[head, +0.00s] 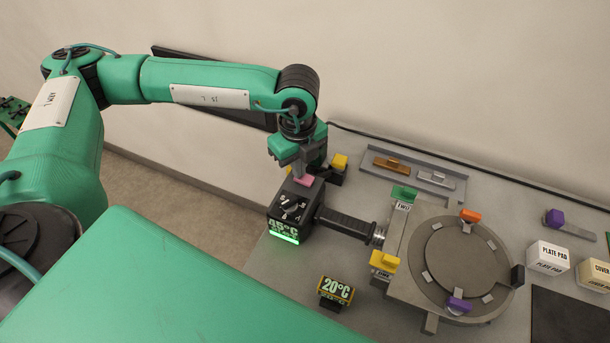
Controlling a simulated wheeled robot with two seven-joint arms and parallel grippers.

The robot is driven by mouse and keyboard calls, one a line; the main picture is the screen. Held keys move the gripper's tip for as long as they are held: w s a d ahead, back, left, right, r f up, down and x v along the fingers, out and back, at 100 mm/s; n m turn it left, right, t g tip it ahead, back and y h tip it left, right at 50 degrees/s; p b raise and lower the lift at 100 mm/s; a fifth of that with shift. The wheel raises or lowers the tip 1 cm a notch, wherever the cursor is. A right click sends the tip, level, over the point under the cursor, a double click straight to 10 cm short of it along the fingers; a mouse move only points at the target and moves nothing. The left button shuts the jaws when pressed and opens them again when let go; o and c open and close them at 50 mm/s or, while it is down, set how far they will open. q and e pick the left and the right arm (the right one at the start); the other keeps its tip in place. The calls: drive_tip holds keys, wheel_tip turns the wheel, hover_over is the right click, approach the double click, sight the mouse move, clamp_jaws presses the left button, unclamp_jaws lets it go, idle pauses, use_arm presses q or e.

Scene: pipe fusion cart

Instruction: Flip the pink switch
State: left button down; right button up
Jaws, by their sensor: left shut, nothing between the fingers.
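The pink switch (305,181) is a small pink piece at the back of the top of a dark box (290,212) with a lit green "45°C" display. My left gripper (298,172) points down right at the pink switch, its fingers shut with nothing between them. The fingertips look to be at or just above the switch; I cannot tell whether they touch it. The gripper covers part of the switch, so its position is unclear. My right gripper is not in view.
A black handle (346,226) runs from the box to a round grey plate assembly (455,258). A "20°C" block (335,292) sits in front.

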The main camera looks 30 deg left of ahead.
use_arm(q)
drive_tip(key=shift+f, duration=0.2)
drive_tip(key=shift+r, duration=0.1)
drive_tip(key=shift+r+p, duration=1.25)
drive_tip(key=shift+r, duration=2.25)
drive_tip(key=shift+f, duration=0.1)
